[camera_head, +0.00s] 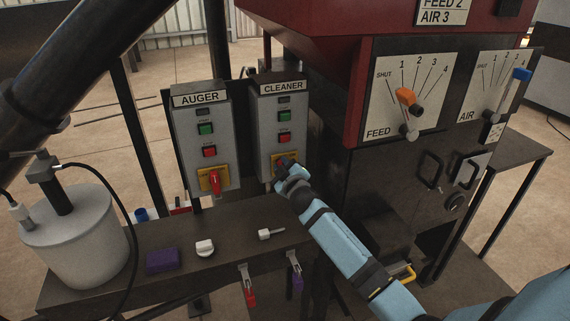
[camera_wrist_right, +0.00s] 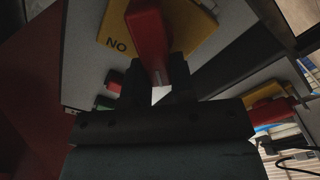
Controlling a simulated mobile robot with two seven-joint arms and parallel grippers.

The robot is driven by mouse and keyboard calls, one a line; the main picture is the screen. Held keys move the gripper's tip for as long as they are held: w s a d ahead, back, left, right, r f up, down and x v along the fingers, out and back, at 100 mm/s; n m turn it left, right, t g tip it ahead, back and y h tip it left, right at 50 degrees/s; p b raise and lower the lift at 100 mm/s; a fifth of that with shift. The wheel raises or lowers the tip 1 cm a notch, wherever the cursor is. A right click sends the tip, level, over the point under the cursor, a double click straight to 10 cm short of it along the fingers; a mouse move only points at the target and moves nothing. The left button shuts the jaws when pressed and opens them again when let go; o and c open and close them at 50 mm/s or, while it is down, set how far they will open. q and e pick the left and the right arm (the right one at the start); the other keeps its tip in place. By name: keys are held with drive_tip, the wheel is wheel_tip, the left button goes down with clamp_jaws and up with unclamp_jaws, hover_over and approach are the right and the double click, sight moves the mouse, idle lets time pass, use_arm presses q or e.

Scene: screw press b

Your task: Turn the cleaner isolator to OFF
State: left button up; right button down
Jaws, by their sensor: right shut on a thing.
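The cleaner isolator has a yellow plate (camera_wrist_right: 201,20) with a red handle (camera_wrist_right: 148,40), low on the grey CLEANER box (camera_head: 268,135). My right gripper (camera_head: 287,168) is at this isolator and hides most of it in the head view. In the right wrist view, its dark fingers (camera_wrist_right: 156,92) are shut on the red handle. The plate's lettering shows upside down as "NO" beside the handle, which reads ON when turned. The handle's exact angle and the OFF mark cannot be made out. My left gripper is not in view.
The AUGER box (camera_head: 203,135), with its own red isolator handle (camera_head: 215,181), stands close on the left. A dark bench (camera_head: 200,268) below holds a purple block (camera_head: 162,261) and small white parts. The red-and-black press with FEED and AIR levers (camera_head: 407,97) stands on the right.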

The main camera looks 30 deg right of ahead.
drive_tip(key=n, duration=0.4)
drive_tip(key=shift+a+f+n, duration=0.3)
drive_tip(key=shift+f, duration=0.1)
drive_tip(key=shift+a+f+n+p, duration=0.15)
drive_tip(key=shift+f+n, duration=0.1)
drive_tip(key=shift+n, duration=0.85)
drive_tip(key=shift+d+f+n+p, duration=0.15)
drive_tip(key=shift+f+n, duration=0.1)
drive_tip(key=shift+n, duration=0.85)
drive_tip(key=shift+a, duration=0.1)
drive_tip(key=c, duration=1)
unclamp_jaws()
drive_tip(key=shift+f, duration=0.1)
drive_tip(key=shift+o, duration=0.2)
drive_tip(key=v, duration=1.3)
drive_tip(key=shift+s+b, duration=0.35)
drive_tip(key=shift+b, duration=0.05)
